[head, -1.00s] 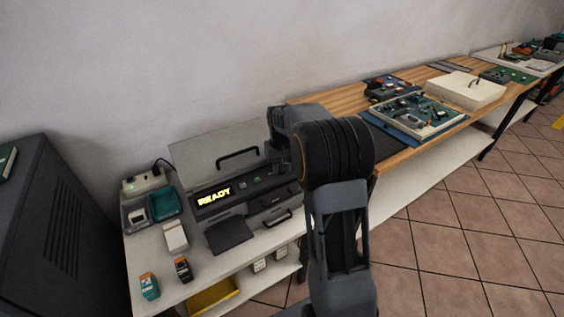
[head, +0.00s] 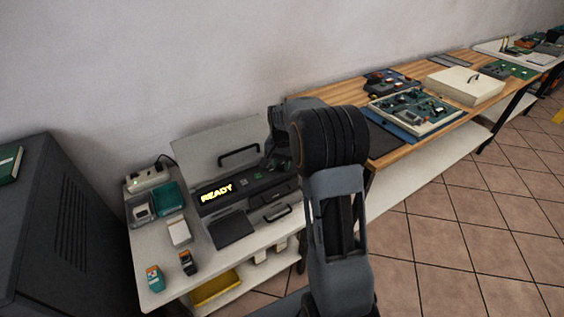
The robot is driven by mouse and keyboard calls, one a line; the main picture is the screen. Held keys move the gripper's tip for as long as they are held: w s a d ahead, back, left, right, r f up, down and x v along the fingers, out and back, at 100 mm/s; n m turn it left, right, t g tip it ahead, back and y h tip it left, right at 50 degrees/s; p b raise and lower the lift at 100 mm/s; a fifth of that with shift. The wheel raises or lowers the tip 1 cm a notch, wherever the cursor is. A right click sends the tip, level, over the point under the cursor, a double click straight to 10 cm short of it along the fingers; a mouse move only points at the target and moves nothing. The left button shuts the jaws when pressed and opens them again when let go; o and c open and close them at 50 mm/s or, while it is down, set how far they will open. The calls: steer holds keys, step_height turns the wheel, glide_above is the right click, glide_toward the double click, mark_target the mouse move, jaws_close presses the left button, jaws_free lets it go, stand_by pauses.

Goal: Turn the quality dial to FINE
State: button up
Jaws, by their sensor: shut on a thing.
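The printer (head: 245,190) stands on the white table at the left of the head view, with its lid (head: 215,143) raised. Its lit yellow display (head: 216,192) reads READY. Small green buttons show on the dark panel right of the display. My gripper (head: 279,166) is small, dark and partly covered by my own arm. It is down at the right end of the printer's panel, shut on what appears to be the quality dial. The dial, its marks and its pointer are hidden by the gripper and arm, so its setting cannot be read.
A power strip (head: 147,176), a teal tray (head: 168,197), a white box (head: 179,230) and two small cartridges (head: 154,277) (head: 188,262) lie left of the printer. A dark cabinet (head: 55,220) stands at far left. A wooden bench (head: 415,77) with circuit boards runs along the right.

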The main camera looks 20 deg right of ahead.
mark_target(281, 164)
stand_by(0.4)
steer(key=o, duration=0.9)
steer(key=shift+r, duration=0.1)
step_height(281, 164, up, 14)
steer(key=shift+f+p, duration=0.15)
steer(key=shift+p, duration=0.75)
steer(key=shift+w, duration=0.1)
steer(key=shift+s+a+r+n+t+p, duration=0.6)
steer(key=shift+s+a+r+n+p, duration=0.75)
steer(key=shift+s, duration=2.35)
steer(key=shift+s+a+r+n+t+p, duration=0.6)
steer(key=shift+s+a+n+p, duration=1.3)
steer(key=shift+s, duration=1.85)
steer(key=shift+s+a+r+n+t+p, duration=0.6)
steer(key=shift+s+a+r+n+p, duration=0.55)
steer(key=shift+s+a, duration=1.75)
